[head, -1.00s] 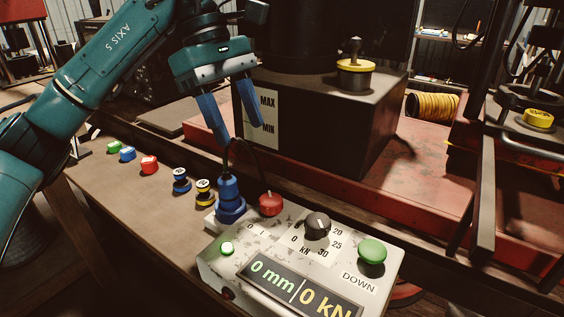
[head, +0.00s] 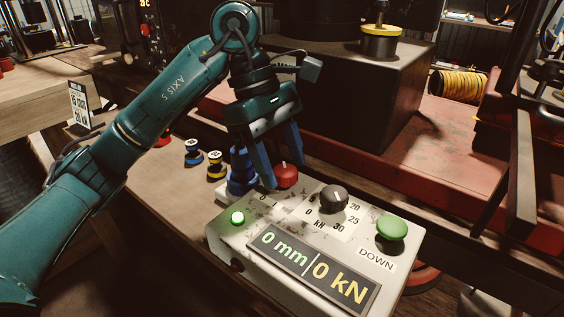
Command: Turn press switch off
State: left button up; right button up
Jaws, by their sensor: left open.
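The grey control box (head: 222,238) stands at the bench's front edge. A red rotary switch (head: 287,176) sits at its back left, with a "0" mark in front of it. I take it for the press switch; its exact turn angle is hard to read. My left gripper (head: 284,178) is open and points down, one blue finger on each side of the red switch. I cannot tell whether the fingers touch it. My right gripper is not in view.
A blue plug (head: 240,180) stands just left of my fingers. A black dial (head: 333,198) and a green DOWN button (head: 391,228) are to the right on the box. The dark press block (head: 350,110) rises behind.

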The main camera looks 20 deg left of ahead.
pick_arm(q)
jog(key=shift+d+f, duration=0.1)
jog(key=shift+f, duration=0.1)
jog(key=shift+c, duration=0.2)
jog(key=c, duration=1)
jog(key=shift+o, duration=0.2)
